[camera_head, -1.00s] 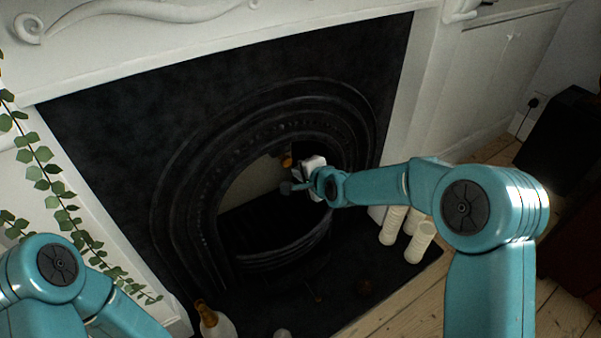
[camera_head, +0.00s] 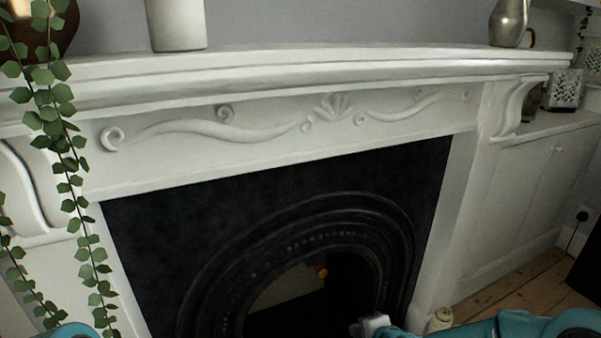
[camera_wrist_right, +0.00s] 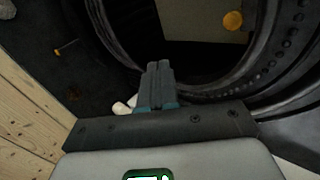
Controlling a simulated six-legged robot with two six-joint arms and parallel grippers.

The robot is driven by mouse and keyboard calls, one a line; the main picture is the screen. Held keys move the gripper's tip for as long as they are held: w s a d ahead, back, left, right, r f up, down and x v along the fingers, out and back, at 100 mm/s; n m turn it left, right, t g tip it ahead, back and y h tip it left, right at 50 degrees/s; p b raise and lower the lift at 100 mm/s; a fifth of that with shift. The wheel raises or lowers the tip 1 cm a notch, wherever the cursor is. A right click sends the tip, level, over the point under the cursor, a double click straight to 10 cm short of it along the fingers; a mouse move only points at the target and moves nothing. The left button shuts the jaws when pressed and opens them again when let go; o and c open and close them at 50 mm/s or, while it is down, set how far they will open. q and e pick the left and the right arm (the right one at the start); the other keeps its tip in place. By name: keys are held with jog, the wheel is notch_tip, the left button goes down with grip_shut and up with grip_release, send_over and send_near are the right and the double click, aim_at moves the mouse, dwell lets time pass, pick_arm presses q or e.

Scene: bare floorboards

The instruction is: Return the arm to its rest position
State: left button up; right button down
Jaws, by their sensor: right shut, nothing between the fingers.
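My right arm (camera_head: 510,327) comes in at the bottom right of the head view, in front of the fireplace. Its gripper (camera_head: 357,328) is at the bottom edge, beside the right side of the fire opening. In the right wrist view the two dark fingers (camera_wrist_right: 159,80) are closed together with nothing between them. They point toward the dark fire opening and touch nothing that I can make out. Only a small teal piece of my left arm (camera_head: 68,332) shows at the bottom left, and its gripper is out of view.
The black arched fireplace (camera_head: 300,245) stands under a white mantelpiece (camera_head: 290,75) bearing a white pot (camera_head: 176,25) and a metal jug (camera_head: 511,22). A leafy vine (camera_head: 70,165) hangs at left. Floorboards (camera_head: 515,288) show at right.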

jog(key=s+f+g, duration=0.4)
jog(key=s+f, duration=0.5)
jog(key=f, duration=0.4)
jog(key=s+a+f+n+g, duration=0.1)
jog(key=s+f+n+g, duration=0.1)
jog(key=s+f+n, duration=0.5)
jog(key=s+a+n+g, duration=0.25)
jog(key=s+n, duration=0.25)
jog(key=s, duration=0.6)
notch_tip(320, 180, up, 24)
jog(key=p, duration=2.3)
jog(key=shift+d+f+n+p, duration=0.25)
jog(key=shift+d+n+p, duration=0.05)
jog(key=shift+d, duration=0.05)
jog(key=shift+s, duration=0.1)
